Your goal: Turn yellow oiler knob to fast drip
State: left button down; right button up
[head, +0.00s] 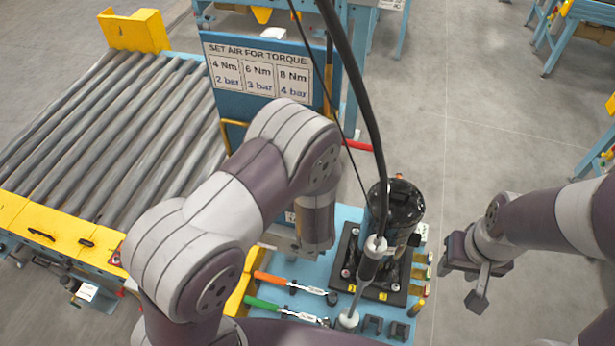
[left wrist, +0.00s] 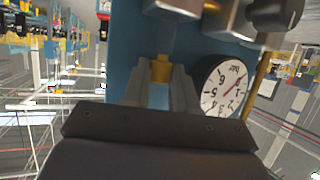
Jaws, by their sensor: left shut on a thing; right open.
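The yellow oiler knob (left wrist: 160,68) shows in the left wrist view, small and in front of a blue panel. My left gripper (left wrist: 161,80) has one finger on each side of it and is shut on it. In the head view the left arm covers this gripper and the knob. The knob's setting marks cannot be read. My right gripper (head: 478,285) is open and empty in the head view, to the right of the blue pallet top, over the floor.
A round white gauge (left wrist: 225,88) is right of the left fingers, with grey metal fittings above. A torque sign (head: 262,70) stands at the back. A black compressor (head: 400,205) and a hanging tool (head: 370,262) stand over the blue pallet (head: 345,215). Orange-handled (head: 272,278) and green-handled (head: 262,303) wrenches lie there.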

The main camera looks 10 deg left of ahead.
pick_arm(q)
jog(key=shift+d+n+g+y, duration=0.1)
jog(key=shift+n+g+y, duration=0.2)
jog(key=shift+n+y, duration=0.3)
jog(key=c, duration=1.2)
grip_release()
jog(key=shift+s+r, duration=0.1)
jog(key=shift+d, duration=0.1)
jog(key=b+v, duration=0.3)
jog(key=v, duration=0.9)
jog(key=shift+s, duration=0.3)
jog(key=shift+o, duration=0.2)
